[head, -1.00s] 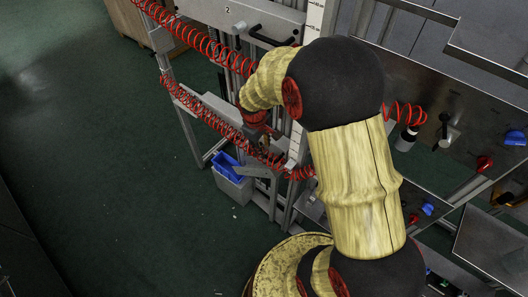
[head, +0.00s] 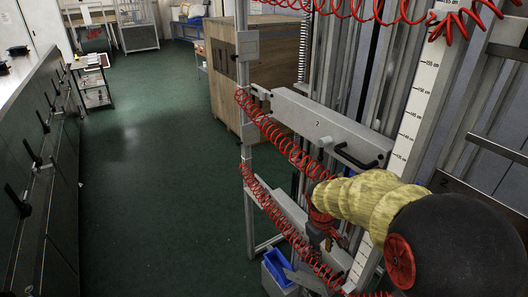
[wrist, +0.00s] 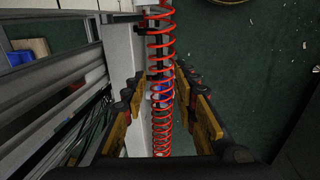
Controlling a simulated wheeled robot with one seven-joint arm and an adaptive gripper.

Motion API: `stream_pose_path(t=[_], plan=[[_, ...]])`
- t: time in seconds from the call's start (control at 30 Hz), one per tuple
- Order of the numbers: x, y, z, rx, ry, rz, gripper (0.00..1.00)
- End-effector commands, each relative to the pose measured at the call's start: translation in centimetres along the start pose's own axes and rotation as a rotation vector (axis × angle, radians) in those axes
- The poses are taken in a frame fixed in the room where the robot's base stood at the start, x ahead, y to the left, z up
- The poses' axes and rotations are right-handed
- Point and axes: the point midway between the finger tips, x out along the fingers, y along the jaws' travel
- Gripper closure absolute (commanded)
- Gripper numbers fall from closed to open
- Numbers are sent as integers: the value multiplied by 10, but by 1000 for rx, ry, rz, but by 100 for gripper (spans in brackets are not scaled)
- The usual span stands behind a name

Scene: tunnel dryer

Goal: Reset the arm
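My arm, in yellow sleeves with black joints, fills the lower right of the head view. My gripper (head: 318,236) hangs beyond its red wrist, close to a lower grey bar and a red coiled hose. In the wrist view my gripper (wrist: 160,92) has its two fingers spread wide apart, with nothing clamped. The red coiled hose (wrist: 161,48) runs down the picture between the fingers; I cannot tell whether it lies between them or beyond them.
A blue bin (head: 279,268) is low near the gripper. A wooden crate (head: 275,65) stands behind. Dark cabinets (head: 40,160) line the left. The green floor (head: 150,180) between is clear.

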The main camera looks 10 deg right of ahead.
Motion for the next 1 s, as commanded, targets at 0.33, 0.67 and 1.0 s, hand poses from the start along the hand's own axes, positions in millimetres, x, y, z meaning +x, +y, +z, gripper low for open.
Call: stream_pose_path(t=[0.33,0.67,1.0], plan=[[-21,-40,47,227,-49,-68,71],[-138,-102,106,418,139,-99,71],[-221,-136,140,409,420,-91,71]])
